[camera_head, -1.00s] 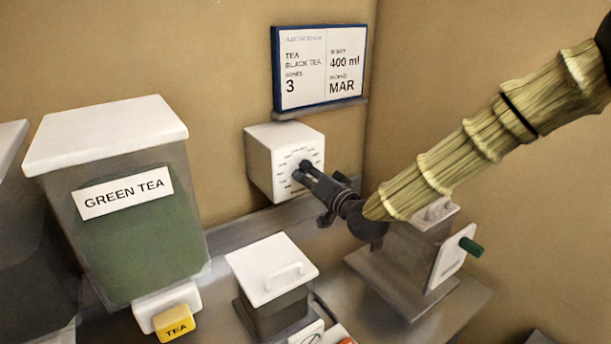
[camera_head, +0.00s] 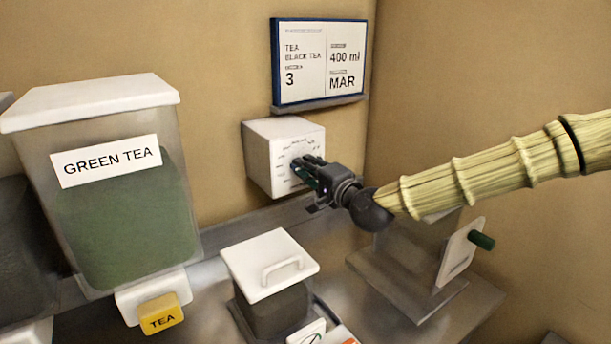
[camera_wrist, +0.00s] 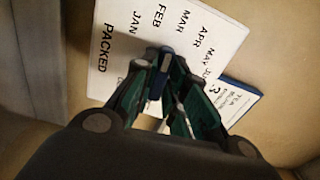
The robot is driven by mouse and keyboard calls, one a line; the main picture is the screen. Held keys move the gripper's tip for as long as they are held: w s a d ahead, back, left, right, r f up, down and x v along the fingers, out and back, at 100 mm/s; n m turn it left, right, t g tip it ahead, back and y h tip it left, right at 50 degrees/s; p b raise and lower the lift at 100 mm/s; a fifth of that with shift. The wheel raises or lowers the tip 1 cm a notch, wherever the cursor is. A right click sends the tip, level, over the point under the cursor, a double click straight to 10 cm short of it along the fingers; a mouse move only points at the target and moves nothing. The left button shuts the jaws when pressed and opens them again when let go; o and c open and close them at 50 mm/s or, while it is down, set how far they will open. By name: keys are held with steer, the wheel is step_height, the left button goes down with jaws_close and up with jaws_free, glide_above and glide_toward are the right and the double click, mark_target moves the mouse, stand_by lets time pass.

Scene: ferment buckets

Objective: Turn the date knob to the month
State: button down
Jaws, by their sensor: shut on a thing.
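The white date box (camera_head: 262,160) is on the back wall below the sign, with month marks around its front dial. My gripper (camera_head: 304,170) is at the dial from the right, shut on the date knob, which its fingers mostly hide. In the wrist view the dial face (camera_wrist: 118,62) shows PACKED, JAN, FEB, MAR, APR and MAY around the fingers of my gripper (camera_wrist: 163,85). Which month the knob points at cannot be told. The sign (camera_head: 319,62) reads black tea, 3, 400 ml and MAR.
A green tea bucket (camera_head: 125,215) with a yellow TEA tap (camera_head: 161,314) stands at left. A small lidded container (camera_head: 268,268) stands in front of the box. A stand with a white plate and green handle (camera_head: 460,252) is at right, below my arm.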

steer(key=shift+f+m+b, duration=0.2)
steer(key=shift+m+b, duration=0.2)
steer(key=shift+m, duration=0.3)
steer(key=shift+s, duration=0.1)
steer(key=c, duration=1.5)
jaws_free()
steer(key=shift+d, duration=0.1)
steer(key=shift+o, duration=0.3)
steer(key=shift+r, duration=0.15)
steer(key=v, duration=1.2)
